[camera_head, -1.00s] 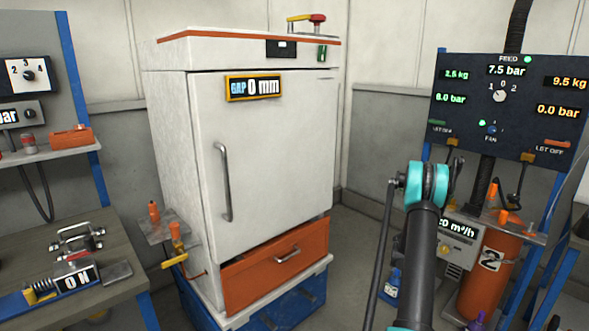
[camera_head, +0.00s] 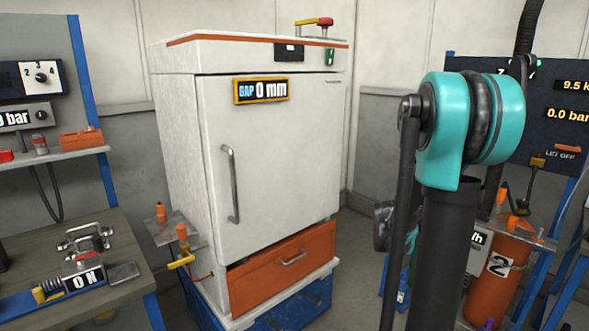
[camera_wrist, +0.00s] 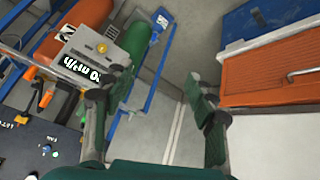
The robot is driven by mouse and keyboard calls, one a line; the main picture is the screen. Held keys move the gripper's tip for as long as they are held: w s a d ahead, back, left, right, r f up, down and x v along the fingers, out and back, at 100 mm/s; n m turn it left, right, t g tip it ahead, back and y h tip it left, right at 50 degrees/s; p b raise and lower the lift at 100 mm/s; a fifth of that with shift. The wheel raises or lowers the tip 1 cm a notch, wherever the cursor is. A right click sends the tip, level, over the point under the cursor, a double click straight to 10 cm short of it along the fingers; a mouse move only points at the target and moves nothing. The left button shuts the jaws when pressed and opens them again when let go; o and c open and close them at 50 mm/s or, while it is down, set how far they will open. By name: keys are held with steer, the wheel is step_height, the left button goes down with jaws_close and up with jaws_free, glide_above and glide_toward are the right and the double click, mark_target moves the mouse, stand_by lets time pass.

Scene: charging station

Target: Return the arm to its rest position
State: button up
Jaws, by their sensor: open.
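My gripper (camera_wrist: 157,92) is open in the wrist view, its two dark green fingers spread apart with nothing between them. Behind it are bare floor and wall. In the head view my arm rises at the right with a large teal joint (camera_head: 462,125), and it hides part of the dark gauge panel (camera_head: 562,125). A dark part shows beside the arm at the lower right; I cannot tell whether it is my gripper.
A white cabinet (camera_head: 275,165) stands with its door shut, its display (camera_head: 261,90) reading GAP 0 mm. Its orange drawer (camera_head: 285,268) also shows in the wrist view (camera_wrist: 270,72). A workbench (camera_head: 75,250) stands left.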

steer(key=s+a+f+n+y, duration=0.1)
steer(key=s+a, duration=0.4)
steer(key=s, duration=0.3)
steer(key=s+a+f+n+g+y, duration=0.1)
steer(key=s+a, duration=0.4)
steer(key=s, duration=0.3)
steer(key=s+a+f+n+g+y, duration=0.1)
steer(key=s+a+y, duration=0.1)
steer(key=s+a, duration=0.3)
steer(key=s, duration=0.3)
steer(key=shift+s+n, duration=0.4)
steer(key=shift+f, duration=0.1)
